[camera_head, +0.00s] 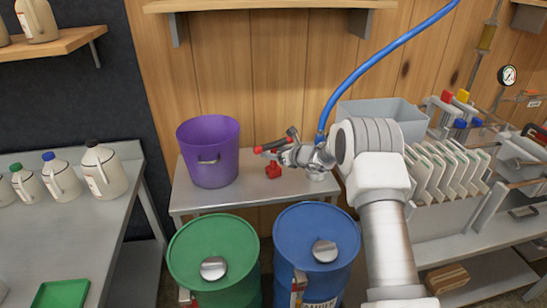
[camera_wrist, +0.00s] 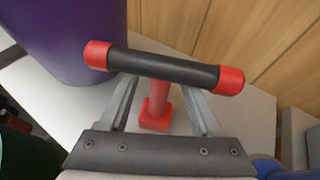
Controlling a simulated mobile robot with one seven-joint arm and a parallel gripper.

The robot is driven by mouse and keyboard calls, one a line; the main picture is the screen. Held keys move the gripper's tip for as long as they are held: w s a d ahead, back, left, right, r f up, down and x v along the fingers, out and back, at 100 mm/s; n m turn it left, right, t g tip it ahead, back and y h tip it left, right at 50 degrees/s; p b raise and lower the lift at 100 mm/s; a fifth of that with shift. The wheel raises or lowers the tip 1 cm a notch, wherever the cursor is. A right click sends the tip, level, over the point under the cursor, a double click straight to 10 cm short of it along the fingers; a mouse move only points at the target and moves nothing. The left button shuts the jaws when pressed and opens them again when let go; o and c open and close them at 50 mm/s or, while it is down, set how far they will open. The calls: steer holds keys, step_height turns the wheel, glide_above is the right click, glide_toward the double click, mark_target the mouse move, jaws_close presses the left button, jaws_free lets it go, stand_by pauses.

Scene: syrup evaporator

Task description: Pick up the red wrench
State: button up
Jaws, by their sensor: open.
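The red wrench (camera_head: 272,173) is T-shaped, with a red shaft and a square red foot, and stands upright on the small grey table. In the wrist view its black crossbar with red ends (camera_wrist: 165,68) spans the picture, and the shaft and foot show below it. My gripper (camera_head: 280,150) is at the wrench from the right, just under the crossbar. In the wrist view my gripper (camera_wrist: 158,92) is open, with a finger on each side of the shaft and visible gaps to it. The crossbar hides the fingertips.
A purple bucket (camera_head: 208,150) stands left of the wrench on the table (camera_head: 245,195). A wooden wall is close behind. Green (camera_head: 214,250) and blue (camera_head: 318,240) drums stand in front. A blue hose (camera_head: 375,55) rises behind my arm. A filter press (camera_head: 450,172) stands to the right.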

mark_target(274, 142)
jaws_close()
steer(key=shift+r, duration=0.15)
stand_by(0.4)
steer(key=shift+r, duration=0.65)
step_height(274, 142, up, 3)
steer(key=shift+f+p, duration=0.1)
steer(key=shift+p, duration=0.5)
steer(key=w+d+r+p, duration=0.1)
steer(key=d+r+p, duration=0.1)
steer(key=d+r, duration=0.4)
steer(key=d, duration=0.5)
steer(key=shift+w+d+r, duration=0.3)
steer(key=shift+w+r, duration=0.05)
steer(key=shift+w, duration=0.05)
